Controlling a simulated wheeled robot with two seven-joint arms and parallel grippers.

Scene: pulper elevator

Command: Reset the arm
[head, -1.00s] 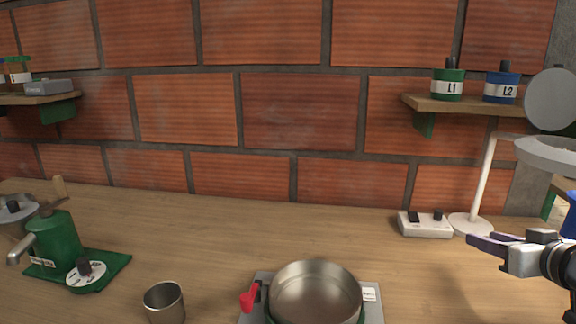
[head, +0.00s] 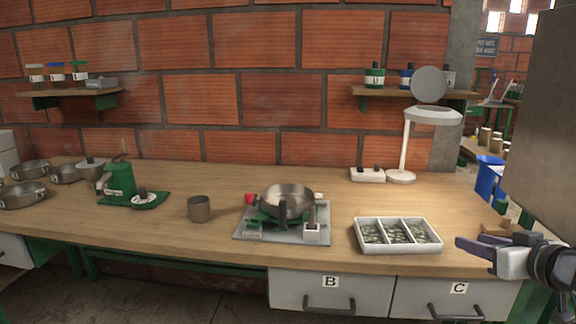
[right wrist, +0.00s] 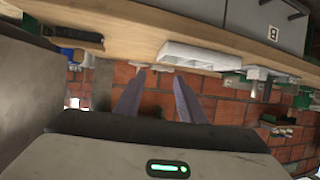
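My right gripper (head: 478,246) is at the right edge of the head view, in front of the bench's right end and just right of the white tray in the picture. In the right wrist view its two purple fingers (right wrist: 158,98) stand apart with nothing between them, so it is open and empty. That view is turned over, with the bench edge along the top and the brick wall below. My left gripper is in neither view.
The wooden bench (head: 345,205) holds a steel pan (head: 289,195) on a stand, a metal cup (head: 200,209), a green device (head: 119,180), a white three-part tray (head: 398,249) and a lamp (head: 405,150). Drawers B (head: 328,293) and C (head: 455,297) are shut below.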

